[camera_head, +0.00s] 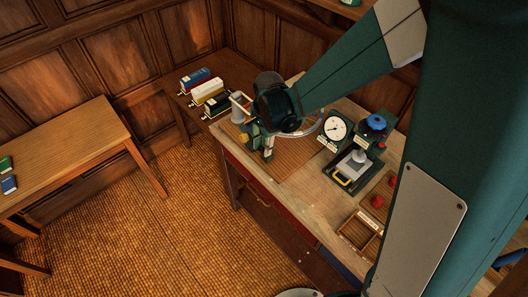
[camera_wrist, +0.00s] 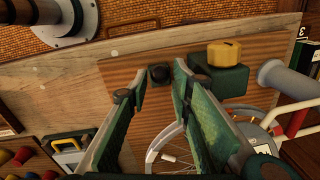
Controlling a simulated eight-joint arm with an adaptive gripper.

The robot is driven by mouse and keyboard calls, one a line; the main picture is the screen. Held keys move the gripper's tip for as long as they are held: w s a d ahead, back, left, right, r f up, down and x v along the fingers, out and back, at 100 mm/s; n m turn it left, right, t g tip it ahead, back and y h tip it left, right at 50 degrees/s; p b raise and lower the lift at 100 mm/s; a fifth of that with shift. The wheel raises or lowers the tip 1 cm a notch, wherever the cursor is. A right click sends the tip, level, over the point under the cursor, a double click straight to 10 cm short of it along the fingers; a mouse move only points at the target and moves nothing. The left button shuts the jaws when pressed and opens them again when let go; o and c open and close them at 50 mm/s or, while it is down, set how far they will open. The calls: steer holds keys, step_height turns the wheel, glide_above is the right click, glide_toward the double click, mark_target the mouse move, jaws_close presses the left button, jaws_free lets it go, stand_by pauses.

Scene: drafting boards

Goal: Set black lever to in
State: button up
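A small black knob (camera_wrist: 160,75), likely the end of the black lever, shows in the wrist view on the brown wooden board (camera_wrist: 125,72). Its shaft, if any, and its in or out marking cannot be made out. My gripper (camera_wrist: 156,82) is open, its two green fingers spread with the knob seen in the gap between their tips. I cannot tell whether either finger touches it. In the head view my gripper (camera_head: 262,148) points down at the bench's left end, and my wrist hides the lever there.
A yellow knob on a green block (camera_wrist: 224,53) sits just right of the fingers in the wrist view, with a grey cylinder (camera_wrist: 285,78) beyond. A spoked wheel lies below. In the head view, a dial gauge (camera_head: 336,128), a blue-knobbed device (camera_head: 375,122) and a wooden tray (camera_head: 358,231) stand rightward.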

steer(key=shift+w+f, duration=0.1)
steer(key=shift+f, duration=1.85)
steer(key=shift+a, duration=0.1)
steer(key=shift+c, duration=0.2)
jaws_close()
